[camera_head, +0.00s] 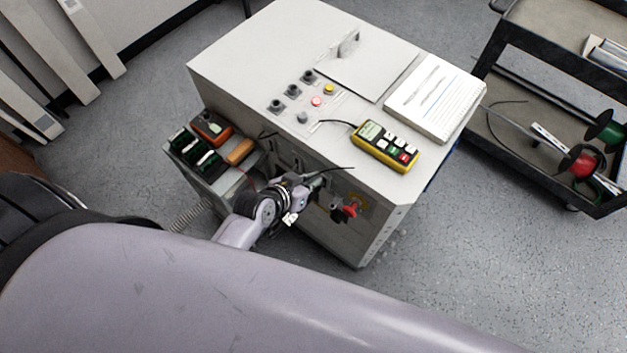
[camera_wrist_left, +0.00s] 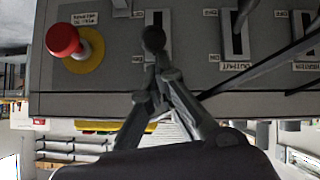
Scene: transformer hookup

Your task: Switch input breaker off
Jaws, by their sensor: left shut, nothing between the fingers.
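The grey cabinet (camera_head: 262,48) has breaker slots on its front face. In the left wrist view a slot with a black round-ended lever (camera_wrist_left: 153,40) stands beside a red mushroom button (camera_wrist_left: 63,40) on a yellow plate. My left gripper (camera_wrist_left: 160,72) is shut and empty, its fingertips right at this lever; whether they touch it I cannot tell. The lever's label is hidden behind the fingers. Two more breaker slots (camera_wrist_left: 236,32) lie to the right, one labelled OUTPUT. In the head view my left gripper (camera_head: 312,184) is at the cabinet front, left of the red button (camera_head: 347,210). My right gripper is not in view.
A yellow meter (camera_head: 385,146) and a paper pad (camera_head: 435,97) lie on the cabinet top. A side shelf (camera_head: 215,174) holds tools at the left. Cables cross the panel at the right of the wrist view. A cart (camera_head: 490,62) stands at the right; floor between is clear.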

